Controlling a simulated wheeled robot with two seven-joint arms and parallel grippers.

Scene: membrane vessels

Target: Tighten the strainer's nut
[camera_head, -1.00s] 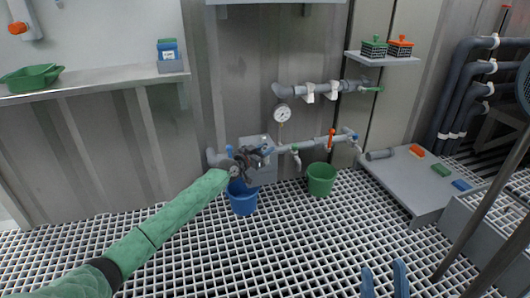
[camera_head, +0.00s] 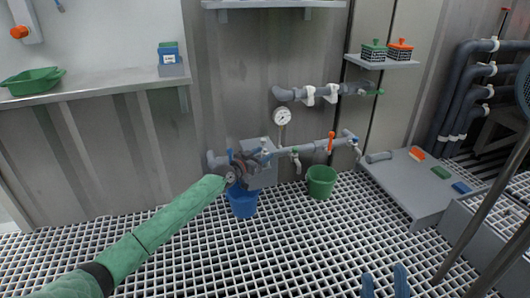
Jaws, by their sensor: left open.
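My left gripper (camera_head: 243,169) is at the end of the green-sleeved arm, at the left end of the low pipe run (camera_head: 312,147) in front of the wall. Its jaws are open, close to the pipe fittings there. The strainer and its nut are not clearly made out; the gripper covers much of that spot, and I cannot tell whether it touches the nut. A blue bucket (camera_head: 242,204) stands right below. My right gripper (camera_head: 384,287) shows at the bottom edge as two blue fingertips, apart and empty, far from the pipe.
A green bucket (camera_head: 321,184) stands under the pipe's taps. A pressure gauge (camera_head: 282,116) and an upper pipe (camera_head: 320,92) are above. A grey platform (camera_head: 410,180) with coloured blocks lies to the right. A shelf (camera_head: 90,84) runs along the left wall. The grating floor is clear in front.

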